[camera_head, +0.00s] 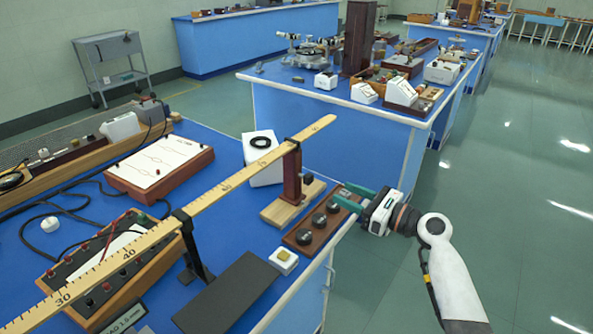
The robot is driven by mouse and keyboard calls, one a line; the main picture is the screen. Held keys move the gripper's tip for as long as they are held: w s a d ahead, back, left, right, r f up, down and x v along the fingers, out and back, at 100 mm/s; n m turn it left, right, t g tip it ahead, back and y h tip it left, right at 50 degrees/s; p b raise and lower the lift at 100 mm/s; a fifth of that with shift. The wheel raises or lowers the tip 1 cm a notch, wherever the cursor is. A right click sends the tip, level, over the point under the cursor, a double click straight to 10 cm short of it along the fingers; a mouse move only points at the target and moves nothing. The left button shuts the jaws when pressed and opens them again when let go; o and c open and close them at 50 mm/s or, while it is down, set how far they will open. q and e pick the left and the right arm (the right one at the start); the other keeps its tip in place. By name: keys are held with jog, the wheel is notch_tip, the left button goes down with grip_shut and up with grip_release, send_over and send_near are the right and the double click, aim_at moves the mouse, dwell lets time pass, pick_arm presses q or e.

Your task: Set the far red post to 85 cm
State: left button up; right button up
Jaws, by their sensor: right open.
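The far red post (292,178) stands upright on a wooden base block (280,208) near the far end of a long yellow metre stick (225,186). A dark clip at its top meets the stick. The numbers 30 and 40 read on the near part; the scale at the post is too small to read. A black post (192,246) stands under the stick nearer to me. My right gripper (345,196) has teal fingers, open, pointing left over the bench's right edge. It is right of the red post, apart from it, near a brown block with black knobs. My left gripper is out of view.
The brown knob block (318,223) lies between the post's base and the bench edge. A white box (263,158) stands behind the stick. A small white switch box (284,261) and a dark flat plate (227,295) lie in front. Open floor lies right.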

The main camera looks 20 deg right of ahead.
aim_at(312, 179)
jog(key=x, duration=0.9)
jog(key=shift+w+a+r, duration=0.1)
jog(key=shift+w+a, duration=0.05)
jog(key=shift+a, duration=0.25)
jog(key=shift+x, duration=0.85)
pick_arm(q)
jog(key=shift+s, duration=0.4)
pick_arm(e)
jog(key=shift+d, duration=0.1)
grip_shut()
